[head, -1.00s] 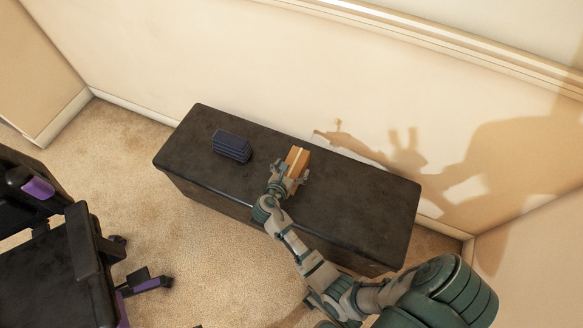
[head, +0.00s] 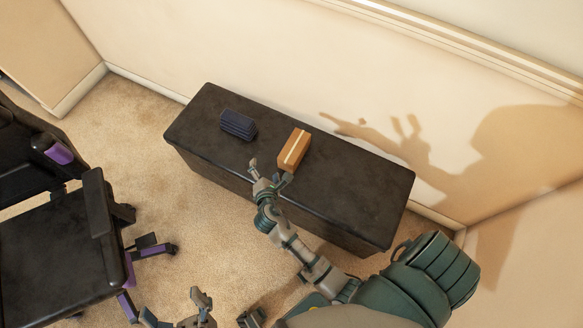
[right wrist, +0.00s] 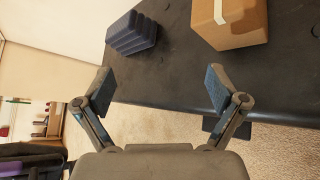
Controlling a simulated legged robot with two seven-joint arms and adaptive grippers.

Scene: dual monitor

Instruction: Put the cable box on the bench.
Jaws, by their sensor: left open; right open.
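The brown box (head: 294,150) with a pale stripe, which I take as the cable box, rests on the dark bench (head: 355,190), right of its middle. In the right wrist view the box (right wrist: 232,24) stands at the upper right, beyond my fingers. My right gripper (head: 270,171) is open and empty at the bench's front edge, apart from the box. Its spread fingers also show in the right wrist view (right wrist: 158,84). My left gripper (head: 178,311) is open at the bottom of the head view, over the floor and partly cut off.
A dark blue ribbed block (head: 238,124) lies on the bench left of the box. A black and purple chair (head: 55,240) stands at the left. The wall (head: 290,60) is close behind the bench. The bench's right part is clear.

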